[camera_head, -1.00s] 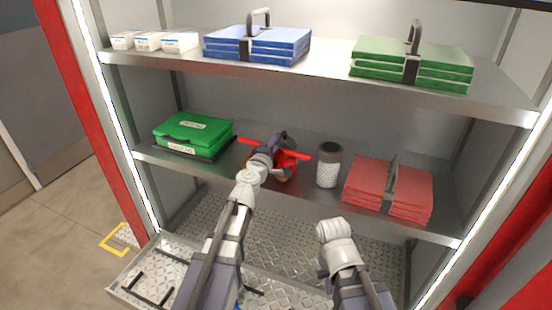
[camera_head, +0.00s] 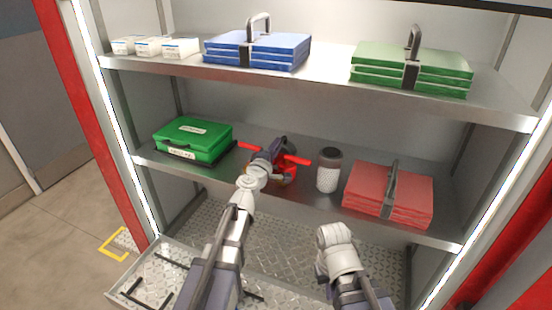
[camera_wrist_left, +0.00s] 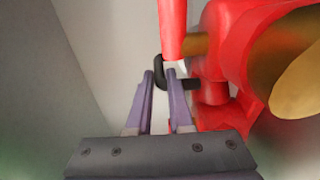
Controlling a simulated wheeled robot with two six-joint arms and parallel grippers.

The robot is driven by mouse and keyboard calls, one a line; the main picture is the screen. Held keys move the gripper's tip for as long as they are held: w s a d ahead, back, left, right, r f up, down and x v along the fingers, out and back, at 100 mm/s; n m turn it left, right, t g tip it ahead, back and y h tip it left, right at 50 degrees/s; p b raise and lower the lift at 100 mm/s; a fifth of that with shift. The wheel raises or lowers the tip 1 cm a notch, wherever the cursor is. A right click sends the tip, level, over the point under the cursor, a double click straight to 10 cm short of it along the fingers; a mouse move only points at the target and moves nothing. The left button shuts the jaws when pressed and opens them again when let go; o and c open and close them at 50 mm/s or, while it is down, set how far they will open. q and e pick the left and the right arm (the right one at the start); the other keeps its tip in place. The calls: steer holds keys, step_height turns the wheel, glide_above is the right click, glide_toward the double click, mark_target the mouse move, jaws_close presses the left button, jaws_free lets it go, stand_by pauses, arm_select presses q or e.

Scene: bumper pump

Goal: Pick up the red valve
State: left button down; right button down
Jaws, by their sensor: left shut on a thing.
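The red valve (camera_head: 288,179) is on the middle shelf, between the green case and the white-and-black canister. Its red bar handle sticks out on both sides of my gripper. My left gripper (camera_head: 276,149) reaches over the valve from the front and covers part of it. In the left wrist view the fingers (camera_wrist_left: 160,80) are close together at the red handle, and the valve's red body (camera_wrist_left: 225,50) with a brass-coloured part fills the right side. The left gripper is shut on the valve. Whether the valve touches the shelf is unclear. My right arm is low in front; its gripper does not show.
A green case (camera_head: 193,139) lies left of the valve. The canister (camera_head: 328,170) stands close on its right, then a stack of red binders (camera_head: 388,195). The upper shelf edge (camera_head: 320,82) runs above. The middle shelf's front edge (camera_head: 300,202) is below the valve.

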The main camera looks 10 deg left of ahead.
arm_select(q)
steer(key=shift+w+r+p, duration=0.1)
steer(key=shift+r+p, duration=0.25)
steer(key=shift+p, duration=0.1)
step_height(320, 180, up, 9)
steer(key=p, duration=0.9)
steer(key=shift+r, duration=0.1)
